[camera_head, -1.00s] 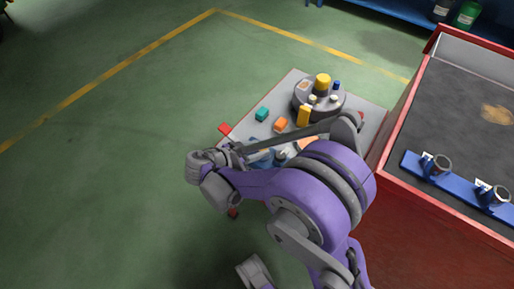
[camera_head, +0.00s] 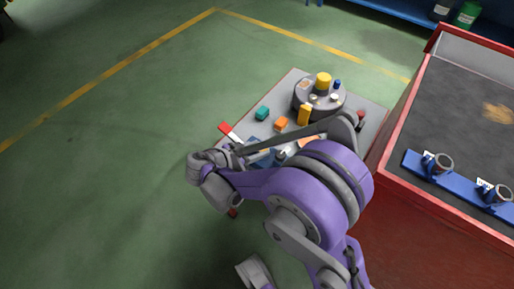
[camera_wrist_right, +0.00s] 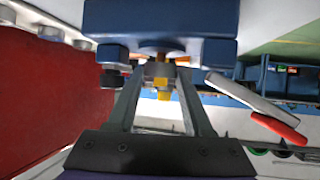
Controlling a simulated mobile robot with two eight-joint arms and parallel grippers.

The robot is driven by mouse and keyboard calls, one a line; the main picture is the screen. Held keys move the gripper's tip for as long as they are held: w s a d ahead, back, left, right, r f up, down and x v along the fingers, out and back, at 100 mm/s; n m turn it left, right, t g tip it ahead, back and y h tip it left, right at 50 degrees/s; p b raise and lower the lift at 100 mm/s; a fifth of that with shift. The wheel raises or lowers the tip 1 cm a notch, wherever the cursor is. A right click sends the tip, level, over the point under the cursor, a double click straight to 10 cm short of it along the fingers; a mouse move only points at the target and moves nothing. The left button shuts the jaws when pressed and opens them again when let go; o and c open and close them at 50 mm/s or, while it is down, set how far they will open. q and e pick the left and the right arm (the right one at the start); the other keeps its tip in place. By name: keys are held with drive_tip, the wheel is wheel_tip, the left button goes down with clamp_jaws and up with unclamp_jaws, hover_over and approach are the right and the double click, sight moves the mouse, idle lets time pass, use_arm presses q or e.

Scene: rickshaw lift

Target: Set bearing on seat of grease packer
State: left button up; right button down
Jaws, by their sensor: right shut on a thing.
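The blue grease packer (camera_head: 258,147) is on the small grey table in the head view, mostly hidden behind my right arm. Its lever with a red grip (camera_head: 225,128) sticks out to the left. In the right wrist view the packer's blue body (camera_wrist_right: 160,18) fills the top, and the red grip (camera_wrist_right: 280,128) hangs at right. My right gripper (camera_wrist_right: 160,72) is shut on a grey metal piece, apparently the bearing (camera_wrist_right: 158,74), close below the blue body. Whether it touches the seat cannot be told. My left gripper is not in view.
A dark round tray (camera_head: 320,100) with yellow, blue and white items stands at the back of the grey table. A red bench (camera_head: 395,165) at right holds a blue rail (camera_head: 462,186) with ring-shaped parts.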

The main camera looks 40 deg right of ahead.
drive_tip(key=shift+f, duration=0.6)
idle(1.4)
drive_tip(key=shift+c, duration=1.1)
unclamp_jaws()
drive_tip(key=shift+c, duration=0.3)
drive_tip(key=shift+o, duration=0.9)
drive_tip(key=shift+r, duration=0.1)
drive_tip(key=shift+o, duration=0.5)
drive_tip(key=shift+w+r+p, duration=0.1)
drive_tip(key=shift+r+p, duration=0.55)
drive_tip(key=shift+r, duration=0.4)
wheel_tip(320, 180, up, 6)
drive_tip(key=p, duration=0.4)
drive_tip(key=shift+f, duration=0.15)
